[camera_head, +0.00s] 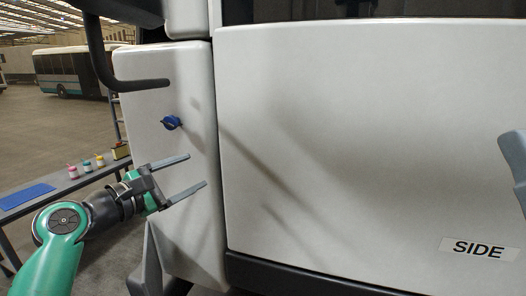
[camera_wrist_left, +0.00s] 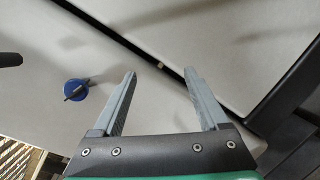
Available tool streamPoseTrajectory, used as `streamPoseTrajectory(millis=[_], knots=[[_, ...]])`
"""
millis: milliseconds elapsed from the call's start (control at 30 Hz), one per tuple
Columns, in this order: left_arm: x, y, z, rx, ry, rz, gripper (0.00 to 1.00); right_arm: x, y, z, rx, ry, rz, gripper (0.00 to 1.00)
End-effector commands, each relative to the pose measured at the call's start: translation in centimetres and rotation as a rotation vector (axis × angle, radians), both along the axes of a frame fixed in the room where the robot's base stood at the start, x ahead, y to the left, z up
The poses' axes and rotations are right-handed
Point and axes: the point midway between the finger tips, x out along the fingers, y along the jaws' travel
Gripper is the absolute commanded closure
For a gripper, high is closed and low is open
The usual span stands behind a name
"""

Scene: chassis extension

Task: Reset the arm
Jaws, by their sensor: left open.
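My left gripper (camera_head: 197,171) is open and empty in front of the white side panel (camera_head: 180,90), below and to the right of a blue knob (camera_head: 171,122). In the left wrist view, my left gripper (camera_wrist_left: 160,82) shows its two grey fingers spread wide, with only panel between them. The blue knob (camera_wrist_left: 77,89) lies to the left of the fingers there, apart from them. My right gripper is not visible; a grey piece at the right edge of the head view cannot be told clearly.
A large white panel with a SIDE label (camera_head: 478,249) fills the right. A dark curved bar (camera_head: 130,84) juts out above the knob. A table (camera_head: 75,182) with small jars and a blue mat (camera_head: 25,197) stands at left. A bus (camera_head: 70,70) is far behind.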

Motion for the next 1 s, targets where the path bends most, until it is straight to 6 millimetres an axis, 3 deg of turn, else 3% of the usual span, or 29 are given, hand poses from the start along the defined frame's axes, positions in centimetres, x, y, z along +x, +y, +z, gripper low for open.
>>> streamPoseTrajectory(millis=[33,167,300,367,500,600,667,800,1000], knots=[[-0.6,-1.5,-0.3,0.074,-0.069,-0.002,0.23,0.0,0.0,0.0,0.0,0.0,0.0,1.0],[-3.2,-4.3,0.8,0.346,-0.32,0.044,0.23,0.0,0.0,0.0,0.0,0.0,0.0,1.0],[-8.5,-5.6,3.8,0.699,-0.646,0.182,0.23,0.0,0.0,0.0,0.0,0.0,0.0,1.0],[-11.6,-5.5,5.5,0.861,-0.784,0.275,0.23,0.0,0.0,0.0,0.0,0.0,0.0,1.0],[-20.4,-3.5,10.1,1.276,-1.056,0.601,0.23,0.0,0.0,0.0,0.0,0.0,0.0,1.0],[-26.6,-1.0,13.5,1.562,-1.149,0.882,0.23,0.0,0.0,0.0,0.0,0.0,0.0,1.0],[-29.4,0.1,14.9,1.722,-1.156,1.025,0.23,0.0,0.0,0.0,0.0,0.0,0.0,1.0],[-29.8,0.9,15.1,1.978,-1.112,1.114,0.23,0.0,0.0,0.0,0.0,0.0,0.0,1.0],[-29.7,0.9,15.2,2.038,-1.108,1.122,0.23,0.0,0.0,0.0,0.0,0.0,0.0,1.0]])
